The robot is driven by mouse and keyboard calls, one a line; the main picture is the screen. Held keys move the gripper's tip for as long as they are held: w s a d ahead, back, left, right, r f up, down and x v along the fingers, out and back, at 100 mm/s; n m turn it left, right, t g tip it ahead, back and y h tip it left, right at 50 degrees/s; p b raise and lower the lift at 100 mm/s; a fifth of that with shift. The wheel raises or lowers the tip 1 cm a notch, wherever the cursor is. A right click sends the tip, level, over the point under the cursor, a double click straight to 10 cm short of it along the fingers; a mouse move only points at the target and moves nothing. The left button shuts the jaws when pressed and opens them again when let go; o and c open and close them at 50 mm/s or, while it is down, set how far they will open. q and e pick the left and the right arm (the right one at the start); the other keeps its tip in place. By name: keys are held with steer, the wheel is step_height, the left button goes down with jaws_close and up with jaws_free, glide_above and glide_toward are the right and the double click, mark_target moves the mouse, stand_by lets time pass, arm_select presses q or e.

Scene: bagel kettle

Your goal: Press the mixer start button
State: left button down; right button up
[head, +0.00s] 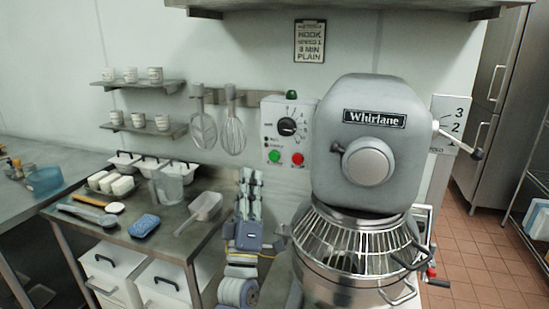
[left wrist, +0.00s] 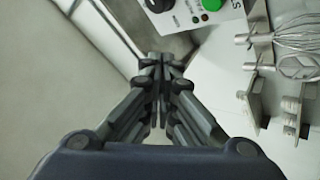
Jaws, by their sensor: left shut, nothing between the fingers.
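The mixer (head: 367,140), grey and marked Whirlane, stands right of centre with a wire bowl guard. Its control panel (head: 287,132) on the left side carries a black dial (head: 287,127), a green button (head: 274,156) and a red button (head: 297,158). My left gripper (head: 251,176) is upright, below and left of the green button, apart from it in the picture. In the left wrist view the closed fingers (left wrist: 162,60) meet with nothing between them, and the green button (left wrist: 211,4) shows at the top edge, beyond the fingertips. My right gripper is not in view.
Two whisk-type tools (head: 232,132) hang on the wall left of the panel. A steel table (head: 100,220) on the left holds a clear jug (head: 168,188), a scoop (head: 205,206) and a blue sponge (head: 144,225). A crank handle (head: 460,142) sticks out on the mixer's right.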

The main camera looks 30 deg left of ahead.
mark_target(274, 156)
arm_select(q)
steer(key=w+a+b, duration=0.2)
steer(key=w+b, duration=0.1)
steer(key=w, duration=0.5)
steer(key=shift+w, duration=0.35)
stand_by(1.3)
steer(key=shift+w+a+b, duration=0.15)
steer(key=shift+w+b, duration=0.25)
